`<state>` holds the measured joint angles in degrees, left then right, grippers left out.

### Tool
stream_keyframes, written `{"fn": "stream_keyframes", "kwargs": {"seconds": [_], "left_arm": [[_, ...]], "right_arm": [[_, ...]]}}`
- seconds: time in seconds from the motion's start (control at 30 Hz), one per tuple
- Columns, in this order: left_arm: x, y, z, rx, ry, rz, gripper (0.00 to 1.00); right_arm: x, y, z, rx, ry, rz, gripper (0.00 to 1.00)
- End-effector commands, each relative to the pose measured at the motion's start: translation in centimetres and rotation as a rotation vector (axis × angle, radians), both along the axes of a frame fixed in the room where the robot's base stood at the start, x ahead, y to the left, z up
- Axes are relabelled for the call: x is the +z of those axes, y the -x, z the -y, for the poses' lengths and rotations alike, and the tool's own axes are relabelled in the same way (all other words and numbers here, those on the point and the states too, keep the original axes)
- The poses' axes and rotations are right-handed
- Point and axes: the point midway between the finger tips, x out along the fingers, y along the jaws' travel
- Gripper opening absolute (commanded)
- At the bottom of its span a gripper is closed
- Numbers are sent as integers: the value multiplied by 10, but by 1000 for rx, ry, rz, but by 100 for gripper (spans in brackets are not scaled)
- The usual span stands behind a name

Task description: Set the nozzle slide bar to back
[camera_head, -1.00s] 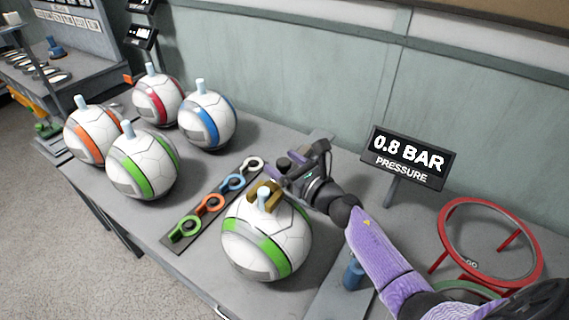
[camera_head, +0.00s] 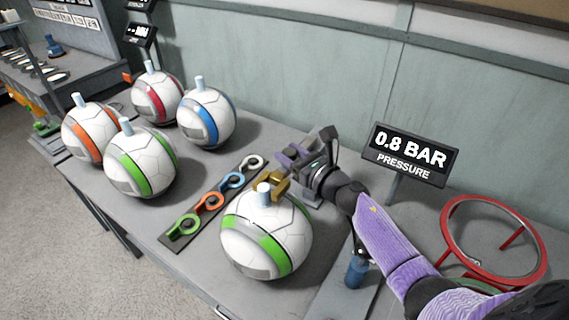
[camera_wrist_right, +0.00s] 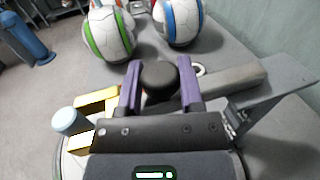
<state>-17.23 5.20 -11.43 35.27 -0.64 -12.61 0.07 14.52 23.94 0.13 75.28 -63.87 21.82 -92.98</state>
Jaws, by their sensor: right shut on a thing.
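My right gripper (camera_head: 288,157) is shut on a black round knob (camera_wrist_right: 158,80). In the right wrist view the knob sits between its two purple fingers (camera_wrist_right: 160,88). The knob appears to belong to the nozzle slide bar, whose grey bar (camera_wrist_right: 232,77) partly shows behind the gripper. A yellow two-pronged piece (camera_head: 275,183) shows beside the gripper, its prongs (camera_wrist_right: 97,98) pointing at the light-blue plug (camera_head: 264,195) on top of the green-striped ball (camera_head: 266,240). The plug (camera_wrist_right: 68,122) is at the prong tips. The gripper hides much of the mechanism. My left gripper is not in view.
Several balls with orange, green, red and blue stripes (camera_head: 140,165) stand at the left of the table. A strip with coloured rings (camera_head: 210,202) lies beside the near ball. A "0.8 BAR" display (camera_head: 410,155) and a red ring stand (camera_head: 448,232) are at the right.

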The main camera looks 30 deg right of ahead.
Motion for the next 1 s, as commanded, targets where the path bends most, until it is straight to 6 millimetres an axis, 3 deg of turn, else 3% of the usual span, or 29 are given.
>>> {"fn": "stream_keyframes", "kwargs": {"seconds": [0.03,0.1,0.3,0.7,0.73,0.87,1.0], "left_arm": [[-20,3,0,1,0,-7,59],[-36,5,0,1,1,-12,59],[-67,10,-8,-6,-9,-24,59],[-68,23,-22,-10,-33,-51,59],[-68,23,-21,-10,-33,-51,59],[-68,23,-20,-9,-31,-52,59],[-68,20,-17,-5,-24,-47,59]], "right_arm": [[-8,-8,14,-6,8,5,0],[-10,-18,30,-6,9,5,0],[-7,-37,62,-5,3,3,0],[2,-40,71,-10,1,3,0],[2,-40,71,-10,1,3,52],[2,-40,71,-9,1,3,80],[1,-40,70,-7,1,3,84]]}}
